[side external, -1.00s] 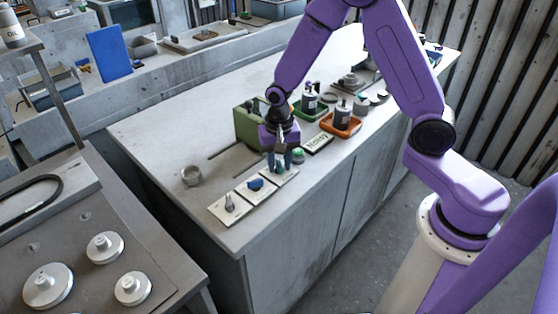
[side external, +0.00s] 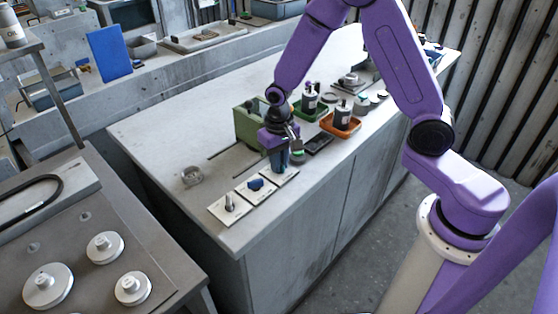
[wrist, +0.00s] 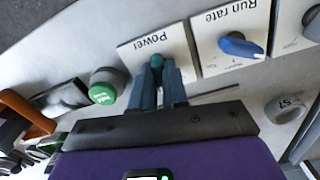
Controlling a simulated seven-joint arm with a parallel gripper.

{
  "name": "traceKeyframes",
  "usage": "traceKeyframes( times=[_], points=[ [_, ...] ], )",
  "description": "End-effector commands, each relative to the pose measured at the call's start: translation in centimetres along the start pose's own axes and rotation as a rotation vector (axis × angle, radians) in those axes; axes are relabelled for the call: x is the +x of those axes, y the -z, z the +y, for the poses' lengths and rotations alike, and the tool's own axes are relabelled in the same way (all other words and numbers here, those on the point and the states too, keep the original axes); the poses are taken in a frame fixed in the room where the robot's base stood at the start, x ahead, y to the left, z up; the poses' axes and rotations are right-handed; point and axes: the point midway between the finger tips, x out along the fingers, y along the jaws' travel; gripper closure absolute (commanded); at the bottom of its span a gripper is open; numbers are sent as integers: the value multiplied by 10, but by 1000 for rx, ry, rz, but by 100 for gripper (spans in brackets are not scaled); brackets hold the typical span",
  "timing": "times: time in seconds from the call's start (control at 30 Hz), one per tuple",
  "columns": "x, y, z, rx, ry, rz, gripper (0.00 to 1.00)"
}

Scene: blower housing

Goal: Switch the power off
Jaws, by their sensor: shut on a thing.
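The Power switch is a dark green knob (wrist: 157,61) on a white plate labelled "Power" (wrist: 128,53). In the wrist view, the two fingers of my gripper (wrist: 159,75) stand on either side of the knob and are shut on it. In the side view, my gripper (side external: 279,168) points down at the Power plate (side external: 289,175), and its fingers hide the knob. The small display (side external: 318,143) behind the plate is dark, with no readable text.
Beside the Power plate is the Run rate plate with a blue knob (side external: 255,184), then a plate with a grey lever (side external: 229,203). A green-topped button (wrist: 103,87) is close on the other side. Green box (side external: 245,122) and orange tray (side external: 342,125) stand behind.

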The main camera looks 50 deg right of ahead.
Motion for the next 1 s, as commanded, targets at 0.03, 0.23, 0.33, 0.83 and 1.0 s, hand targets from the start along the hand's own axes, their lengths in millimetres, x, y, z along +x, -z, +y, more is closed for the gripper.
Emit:
traceKeyframes(
  times=[0.03, 0.23, 0.33, 0.83, 1.0],
  points=[
    [-1, 1, 0, 2, 1, 2, 100],
    [-1, 1, 0, -20, 1, 3, 100],
    [-1, 1, 0, -107, 1, 3, 100],
    [-2, 2, 0, -417, 1, 5, 100],
    [-2, 2, 0, -430, 1, 5, 100]
  ],
)
